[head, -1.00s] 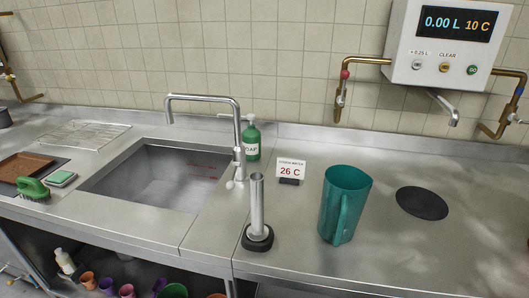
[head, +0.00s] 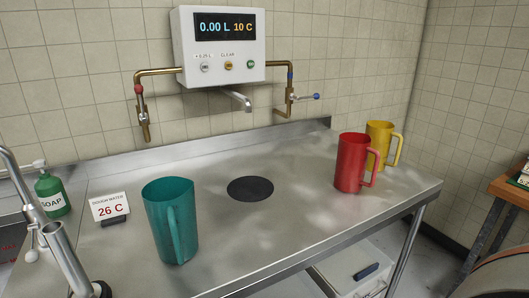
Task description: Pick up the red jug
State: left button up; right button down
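The red jug (head: 350,163) stands upright near the right end of the steel counter in the head view. Its handle points right. A yellow jug (head: 383,143) stands just behind it to the right, and the red jug's handle overlaps it in the picture. A teal jug (head: 165,222) stands upright on the left part of the counter, its handle facing me. Neither of my grippers shows in the head view.
The steel counter (head: 285,215) is clear between the teal and red jugs, with a black disc (head: 250,189) below the spout. A water meter (head: 222,50) hangs on the wall. A card reading 26 C (head: 109,207), a soap bottle (head: 52,194) and a tap (head: 55,240) are left.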

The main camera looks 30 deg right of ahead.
aim_at(354, 148)
jog(key=k+j+z, duration=0.15)
jog(key=z, duration=1.4)
